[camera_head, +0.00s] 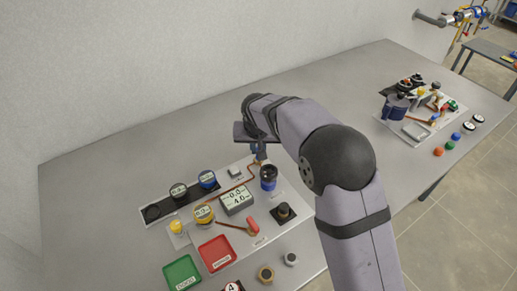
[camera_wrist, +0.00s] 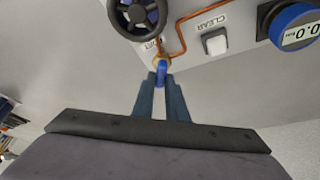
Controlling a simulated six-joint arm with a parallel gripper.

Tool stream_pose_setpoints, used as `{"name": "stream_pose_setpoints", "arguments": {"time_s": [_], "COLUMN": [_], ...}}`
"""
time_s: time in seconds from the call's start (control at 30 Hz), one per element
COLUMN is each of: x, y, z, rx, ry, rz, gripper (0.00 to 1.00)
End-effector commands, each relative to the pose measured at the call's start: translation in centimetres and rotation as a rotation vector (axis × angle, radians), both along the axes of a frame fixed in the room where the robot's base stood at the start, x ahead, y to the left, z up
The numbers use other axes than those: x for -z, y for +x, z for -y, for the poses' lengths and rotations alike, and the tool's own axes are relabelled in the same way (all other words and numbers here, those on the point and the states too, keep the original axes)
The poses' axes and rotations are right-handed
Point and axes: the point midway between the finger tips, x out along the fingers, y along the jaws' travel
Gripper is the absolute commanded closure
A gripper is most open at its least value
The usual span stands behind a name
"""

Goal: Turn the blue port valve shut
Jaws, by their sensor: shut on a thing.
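The blue port valve (camera_wrist: 161,70) shows in the wrist view as a small blue handle on a brass-coloured body, at the end of a copper pipe. My gripper (camera_wrist: 162,82) is shut on the blue handle, with one finger on each side of it. The fingers cover part of the handle. In the camera_head view my gripper (camera_head: 259,151) is at the back edge of the near panel, and my arm hides much of the valve there.
A black handwheel (camera_wrist: 137,16) stands close to the valve. The white CLEAR button (camera_wrist: 215,43) and a blue gauge (camera_wrist: 293,27) are to the right. In the camera_head view, a display (camera_head: 236,200), red tray (camera_head: 215,253) and green tray (camera_head: 182,273) are nearer the front.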

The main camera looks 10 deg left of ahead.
Motion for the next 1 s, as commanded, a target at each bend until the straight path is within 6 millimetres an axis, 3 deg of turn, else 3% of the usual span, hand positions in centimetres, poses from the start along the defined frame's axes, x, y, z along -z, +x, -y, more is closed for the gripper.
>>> {"name": "stream_pose_setpoints", "arguments": {"time_s": [0.7,1.0], "x": [-0.08,-0.16], "y": [0.04,0.05], "z": [-0.26,-0.29], "rx": [0.676,0.885], "ry": [0.0,0.002], "rz": [0.001,0.0], "gripper": [1.0,1.0]}}
